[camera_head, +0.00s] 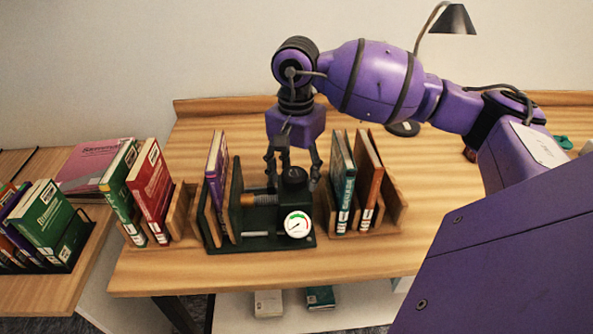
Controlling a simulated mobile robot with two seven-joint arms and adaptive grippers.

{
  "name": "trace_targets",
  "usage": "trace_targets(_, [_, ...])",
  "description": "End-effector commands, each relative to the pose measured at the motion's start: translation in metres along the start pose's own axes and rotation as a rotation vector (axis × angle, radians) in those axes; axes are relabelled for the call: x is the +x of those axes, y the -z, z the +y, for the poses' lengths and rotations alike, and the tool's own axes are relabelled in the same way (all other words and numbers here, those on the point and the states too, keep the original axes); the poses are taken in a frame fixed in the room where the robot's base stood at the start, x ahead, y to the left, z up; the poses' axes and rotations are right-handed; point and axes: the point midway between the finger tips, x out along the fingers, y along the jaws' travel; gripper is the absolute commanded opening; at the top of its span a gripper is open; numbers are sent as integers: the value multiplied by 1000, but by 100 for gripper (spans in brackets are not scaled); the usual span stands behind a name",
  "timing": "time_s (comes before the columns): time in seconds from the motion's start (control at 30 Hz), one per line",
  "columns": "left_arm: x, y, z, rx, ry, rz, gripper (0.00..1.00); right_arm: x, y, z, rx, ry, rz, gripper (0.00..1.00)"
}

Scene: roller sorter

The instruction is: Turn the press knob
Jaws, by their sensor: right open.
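The press (262,243) is a dark green frame on the wooden desk, with a brass-coloured screw and a round white gauge (298,224) on its front. A black knob (294,176) sits on top of the block above the gauge. A purple book (216,172) stands in the left part of the press. My right gripper (293,180) is open and points down over the knob, with fingers to its left and right. I cannot tell whether they touch it. My left gripper is not in view.
A wooden holder (396,205) with teal and orange books stands close to the right of the press. Green and red books (151,188) stand to its left. A black lamp (455,18) is behind my right arm. The desk's front strip (350,262) is clear.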

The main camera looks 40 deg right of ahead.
Motion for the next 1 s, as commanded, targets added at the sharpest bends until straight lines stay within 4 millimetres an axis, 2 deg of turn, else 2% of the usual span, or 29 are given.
trace_targets(0.23, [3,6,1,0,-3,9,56,1,0,0,0,0,0,56])
trace_targets(0.57, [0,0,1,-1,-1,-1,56,1,0,0,0,-2,0,14])
trace_targets(0.77, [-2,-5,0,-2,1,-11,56,1,0,1,14,-3,0,14])
trace_targets(1.0, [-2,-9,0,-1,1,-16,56,2,0,1,111,-6,2,14])
